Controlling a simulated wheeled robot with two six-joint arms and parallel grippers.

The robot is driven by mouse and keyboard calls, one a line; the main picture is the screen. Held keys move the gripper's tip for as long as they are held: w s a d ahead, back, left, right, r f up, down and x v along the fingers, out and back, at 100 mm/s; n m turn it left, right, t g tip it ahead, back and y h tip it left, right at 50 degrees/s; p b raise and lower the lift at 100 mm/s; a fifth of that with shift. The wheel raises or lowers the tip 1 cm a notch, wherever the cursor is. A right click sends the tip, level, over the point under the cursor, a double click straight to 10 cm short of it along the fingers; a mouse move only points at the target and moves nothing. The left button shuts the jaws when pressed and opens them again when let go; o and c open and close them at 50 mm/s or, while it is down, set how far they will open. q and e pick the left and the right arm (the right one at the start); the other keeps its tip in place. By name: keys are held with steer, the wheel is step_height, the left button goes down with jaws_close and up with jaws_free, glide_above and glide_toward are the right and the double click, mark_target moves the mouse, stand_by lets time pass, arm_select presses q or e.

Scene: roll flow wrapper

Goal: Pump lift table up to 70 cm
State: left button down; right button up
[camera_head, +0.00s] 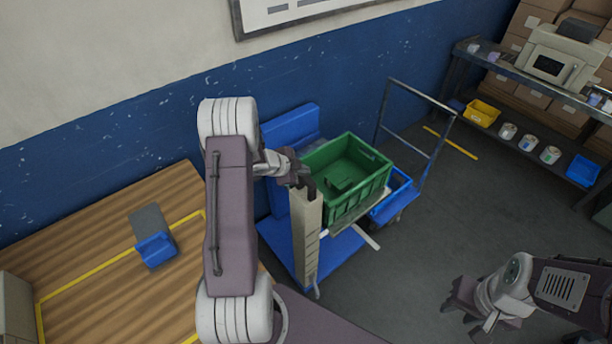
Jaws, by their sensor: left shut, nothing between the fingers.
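The lift table has a pale upright post (306,240) with scale-like marks, a blue base (343,250) and a light platform (340,222). A green crate (350,205) sits on the platform. A pale bar (367,241) sticks out at the platform's near right side. My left gripper (305,183) is shut and empty at the top of the post, beside the crate's left corner. Whether it touches the post is unclear. My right gripper (472,304) hangs over the floor at the lower right, well away from the lift table. Its finger gap is unclear.
A cart with a tall metal handle (433,150) and a blue bin (393,203) stands right behind the crate. Shelving (520,80) stands at right. Floor between is clear.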

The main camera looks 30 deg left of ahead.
arm_select(q)
step_height(320, 180, up, 5)
steer(key=p, duration=0.5)
steer(key=shift+r, duration=0.15)
stand_by(0.6)
